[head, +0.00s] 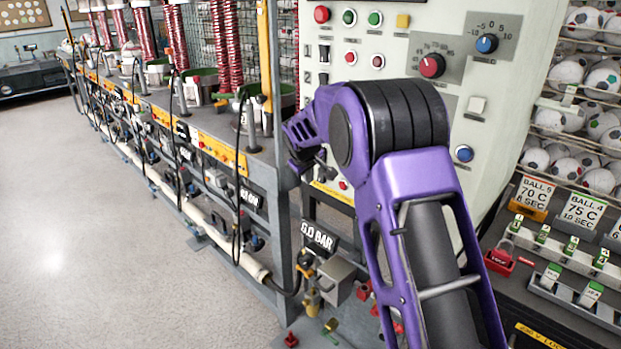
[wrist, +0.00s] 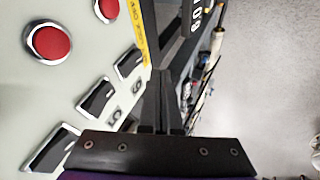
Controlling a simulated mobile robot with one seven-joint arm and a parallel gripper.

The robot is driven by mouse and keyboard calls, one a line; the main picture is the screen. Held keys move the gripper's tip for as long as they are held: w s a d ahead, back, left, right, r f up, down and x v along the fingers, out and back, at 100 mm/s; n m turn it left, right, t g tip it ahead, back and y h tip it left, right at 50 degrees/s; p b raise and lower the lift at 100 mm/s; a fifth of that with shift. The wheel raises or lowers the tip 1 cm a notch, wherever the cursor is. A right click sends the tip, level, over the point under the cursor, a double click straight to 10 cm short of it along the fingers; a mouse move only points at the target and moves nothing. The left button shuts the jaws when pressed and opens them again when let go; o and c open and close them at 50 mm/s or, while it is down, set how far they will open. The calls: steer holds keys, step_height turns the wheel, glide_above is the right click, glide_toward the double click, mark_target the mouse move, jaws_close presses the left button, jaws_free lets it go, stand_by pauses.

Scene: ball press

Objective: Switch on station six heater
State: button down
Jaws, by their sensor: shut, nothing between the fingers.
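The cream control panel (head: 470,45) stands upright at the right in the head view. In the wrist view, several black rocker switches in bright frames sit on it in a slanted row. The rocker (wrist: 130,62) beside the "6" label (wrist: 137,87) is nearest the fingers. The rocker (wrist: 96,97) beside the "5" label (wrist: 115,117) is lower left. My gripper (wrist: 165,76) is shut and empty, its fingertips just right of the "6" rocker, over the panel's edge in the picture. Contact cannot be told. In the head view my arm partly hides the panel's lower left.
Two red buttons (wrist: 48,42) lie upper left in the wrist view. Red and blue knobs (head: 432,66) sit higher on the panel. A row of pipe-fed stations (head: 180,125) runs along the left. A ball rack (head: 585,90) stands right. The floor (head: 90,230) is open.

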steer(key=v, duration=1)
steer(key=shift+s+a, duration=0.2)
steer(key=shift+s+a+f+p, duration=0.1)
steer(key=shift+f+p, duration=0.6)
steer(key=shift+p, duration=0.5)
steer(key=shift+f, duration=0.1)
